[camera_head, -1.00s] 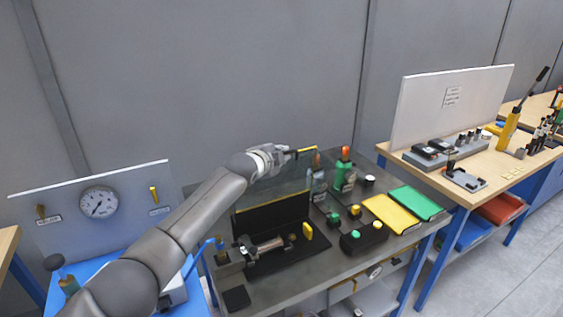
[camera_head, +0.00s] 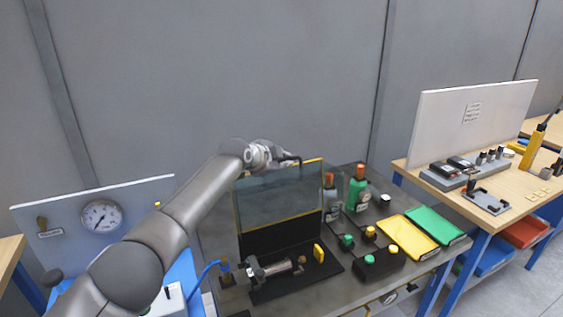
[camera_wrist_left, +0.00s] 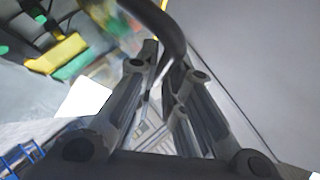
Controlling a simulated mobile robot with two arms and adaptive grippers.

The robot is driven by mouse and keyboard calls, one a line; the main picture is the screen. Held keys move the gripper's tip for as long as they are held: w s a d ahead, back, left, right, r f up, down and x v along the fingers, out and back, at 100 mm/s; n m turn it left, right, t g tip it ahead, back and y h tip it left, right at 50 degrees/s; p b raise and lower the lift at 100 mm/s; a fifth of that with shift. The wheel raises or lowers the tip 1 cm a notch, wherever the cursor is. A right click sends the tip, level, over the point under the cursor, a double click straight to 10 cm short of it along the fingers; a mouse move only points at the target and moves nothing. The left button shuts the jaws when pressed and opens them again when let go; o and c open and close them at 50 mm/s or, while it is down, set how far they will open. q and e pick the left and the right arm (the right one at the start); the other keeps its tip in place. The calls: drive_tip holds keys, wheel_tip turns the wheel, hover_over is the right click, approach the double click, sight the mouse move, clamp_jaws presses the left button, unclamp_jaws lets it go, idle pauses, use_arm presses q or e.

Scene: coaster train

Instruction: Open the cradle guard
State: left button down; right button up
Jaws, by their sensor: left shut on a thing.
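The cradle guard (camera_head: 275,200) is a clear, dark-tinted pane with yellow edging. It stands raised behind the cradle (camera_head: 255,292), a black base with a metal cylinder lying over it. My left gripper (camera_head: 290,160) is at the guard's top edge, shut on its dark handle. In the left wrist view, my left gripper (camera_wrist_left: 155,85) has its fingers close together, with a dark curved bar (camera_wrist_left: 168,30) passing by their tips. The fingers' exact contact is hard to see. My right gripper is not in view.
Two bottles (camera_head: 357,188) stand right of the guard. A yellow tray (camera_head: 408,237) and a green tray (camera_head: 435,225) lie farther right. A black button box (camera_head: 379,263) is at the bench front. A gauge panel (camera_head: 140,205) stands left, near my arm.

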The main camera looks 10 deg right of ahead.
use_arm(q)
drive_tip(key=shift+d+r, duration=0.1)
drive_tip(key=shift+r, duration=0.1)
drive_tip(key=c, duration=1.6)
unclamp_jaws()
drive_tip(key=shift+s, duration=0.1)
drive_tip(key=shift+o, duration=0.4)
drive_tip(key=shift+f, duration=0.1)
drive_tip(key=shift+s, duration=0.1)
drive_tip(key=shift+v, duration=6)
